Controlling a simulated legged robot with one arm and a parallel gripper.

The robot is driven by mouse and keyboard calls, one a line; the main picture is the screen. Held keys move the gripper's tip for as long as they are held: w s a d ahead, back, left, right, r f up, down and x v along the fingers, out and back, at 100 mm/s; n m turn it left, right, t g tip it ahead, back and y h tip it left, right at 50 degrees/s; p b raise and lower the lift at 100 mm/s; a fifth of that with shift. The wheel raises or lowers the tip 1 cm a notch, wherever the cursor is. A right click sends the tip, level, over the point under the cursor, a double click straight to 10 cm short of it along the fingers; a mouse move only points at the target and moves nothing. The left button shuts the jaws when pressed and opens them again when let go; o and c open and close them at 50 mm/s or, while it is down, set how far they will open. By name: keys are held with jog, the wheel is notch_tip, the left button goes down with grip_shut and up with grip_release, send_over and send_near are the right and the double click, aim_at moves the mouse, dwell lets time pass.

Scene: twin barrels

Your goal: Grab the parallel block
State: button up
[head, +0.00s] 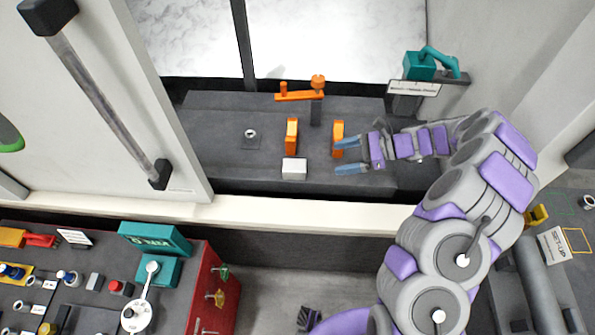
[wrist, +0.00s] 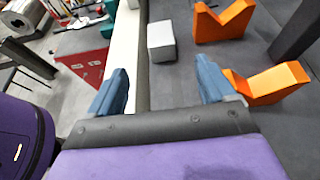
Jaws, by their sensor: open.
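A plain whitish rectangular block (head: 294,168) lies on the dark grey bed near its front edge. In the wrist view the same block (wrist: 161,41) sits beyond the fingertips, roughly in line with the gap between them. My gripper (head: 338,157) is open, with blue fingers pointing left in the head view, to the right of the block and apart from it. The gap between the fingers (wrist: 161,66) is empty. Two orange notched blocks stand behind: one on the left (head: 292,135) and one on the right (head: 338,138), whose near end overlaps a fingertip in view; contact cannot be told.
An orange clamp arm (head: 300,95) on a dark post stands behind the blocks. A small ring (head: 251,133) lies on the bed to the left. A pale ledge (head: 270,212) runs along the front. A teal fixture (head: 420,66) stands at back right. The left bed is mostly clear.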

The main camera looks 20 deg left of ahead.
aim_at(303, 166)
jog(key=shift+a+f, duration=0.1)
jog(key=shift+f, duration=0.15)
jog(key=b+x, duration=0.1)
jog(key=x, duration=1)
jog(key=shift+a+b, duration=0.2)
jog(key=shift+b, duration=0.1)
jog(key=shift+b+x, duration=0.55)
jog(key=shift+x, duration=2.3)
jog(key=shift+r, duration=0.2)
grip_shut()
jog(key=shift+w, duration=0.1)
